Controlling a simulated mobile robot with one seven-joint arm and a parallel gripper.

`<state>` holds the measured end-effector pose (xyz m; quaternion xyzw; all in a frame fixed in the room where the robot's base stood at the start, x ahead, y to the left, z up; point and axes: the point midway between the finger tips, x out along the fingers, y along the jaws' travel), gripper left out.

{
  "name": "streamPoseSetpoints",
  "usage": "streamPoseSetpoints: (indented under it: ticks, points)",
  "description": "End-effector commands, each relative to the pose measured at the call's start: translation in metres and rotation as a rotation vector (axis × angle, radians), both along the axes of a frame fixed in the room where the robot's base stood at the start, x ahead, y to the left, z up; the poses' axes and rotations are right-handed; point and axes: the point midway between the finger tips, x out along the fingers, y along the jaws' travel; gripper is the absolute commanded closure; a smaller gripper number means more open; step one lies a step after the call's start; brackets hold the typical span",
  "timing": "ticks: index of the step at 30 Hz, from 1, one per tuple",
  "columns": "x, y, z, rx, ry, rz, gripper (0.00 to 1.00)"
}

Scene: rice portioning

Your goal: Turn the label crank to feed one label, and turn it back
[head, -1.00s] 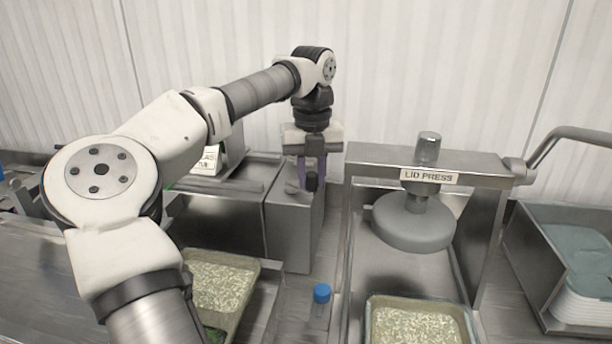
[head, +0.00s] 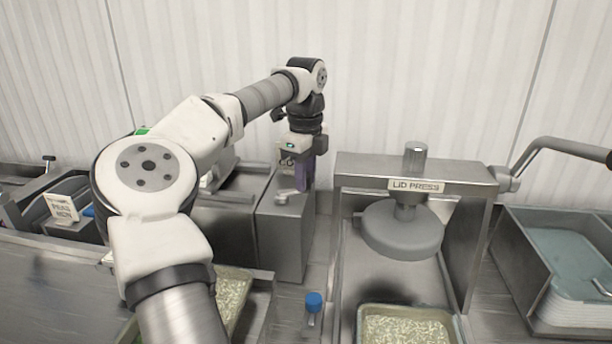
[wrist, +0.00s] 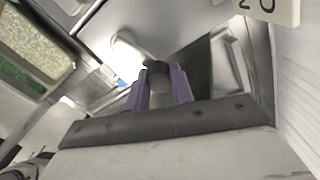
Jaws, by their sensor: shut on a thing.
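The label crank (head: 284,197) sits on top of a grey metal box (head: 285,236), left of the lid press. In the wrist view, its pale crank arm (wrist: 132,52) runs from the hub at upper left down to a round grip. My gripper (head: 304,182) is over the box, pointing down. Its purple fingers (wrist: 160,88) are shut on the crank's grip, one on each side. In the head view, the fingers hide the grip.
The lid press (head: 403,230) stands to the right, with a rice tray (head: 405,310) below its plate. Another rice tray (head: 233,298) is partly behind my arm. A metal bin (head: 560,260) is at far right.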

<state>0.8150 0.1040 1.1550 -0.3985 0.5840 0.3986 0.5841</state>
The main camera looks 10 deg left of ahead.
Motion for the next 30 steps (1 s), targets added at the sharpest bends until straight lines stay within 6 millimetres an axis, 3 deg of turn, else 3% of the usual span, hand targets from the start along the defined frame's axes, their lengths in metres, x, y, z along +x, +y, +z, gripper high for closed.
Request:
streamPoseSetpoints:
  ticks: [9, 25, 26, 30]
  points:
    - [0.0056, 0.0031, 0.0009, 0.0, -0.002, 0.112, 0.99]
    - [0.0066, 0.0037, 0.0009, 0.0, -0.003, 0.133, 0.99]
    - [0.0066, 0.0037, 0.0009, 0.0, -0.003, 0.132, 0.73]
    - [0.0065, 0.0036, 0.0006, -0.001, -0.002, 0.132, 0.55]
